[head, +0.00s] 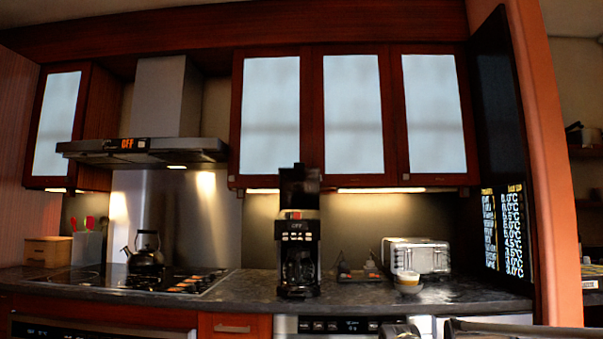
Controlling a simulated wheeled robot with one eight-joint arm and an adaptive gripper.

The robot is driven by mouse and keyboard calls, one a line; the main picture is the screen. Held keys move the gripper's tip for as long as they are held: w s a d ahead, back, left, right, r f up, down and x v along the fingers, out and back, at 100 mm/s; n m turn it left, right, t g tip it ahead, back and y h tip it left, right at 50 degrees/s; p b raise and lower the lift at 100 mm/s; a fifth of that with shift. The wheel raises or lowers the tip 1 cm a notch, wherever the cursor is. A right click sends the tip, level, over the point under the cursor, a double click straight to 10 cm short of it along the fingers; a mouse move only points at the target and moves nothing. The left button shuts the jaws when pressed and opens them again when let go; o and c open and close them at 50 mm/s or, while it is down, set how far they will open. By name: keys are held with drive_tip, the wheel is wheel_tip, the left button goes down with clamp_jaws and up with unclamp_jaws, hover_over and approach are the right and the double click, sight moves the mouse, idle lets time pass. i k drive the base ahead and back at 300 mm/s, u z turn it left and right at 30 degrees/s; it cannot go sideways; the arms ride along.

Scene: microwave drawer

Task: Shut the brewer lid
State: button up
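The brewer (298,252) is a black coffee maker standing on the dark counter, left of the toaster. Its lid (299,187) is raised and stands up above the body, in front of the wall cabinets. A glass carafe (299,268) sits in the lower part of the brewer. At the bottom edge, right of the brewer, a dark rounded piece (401,330) seems to be part of my gripper. It is cut off by the frame, its fingertips cannot be made out, and it is apart from the brewer.
A silver toaster (416,257) and a cup (408,283) stand to the right, with a small dark rack (358,276) between brewer and toaster. A kettle (146,250) sits on the cooktop (190,284) at left. Wall cabinets (352,115) hang above. Counter left of the brewer is clear.

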sight(299, 187)
drive_tip(key=k, duration=1.3)
drive_tip(key=z, duration=0.55)
drive_tip(key=i, duration=1.95)
drive_tip(key=u, duration=0.55)
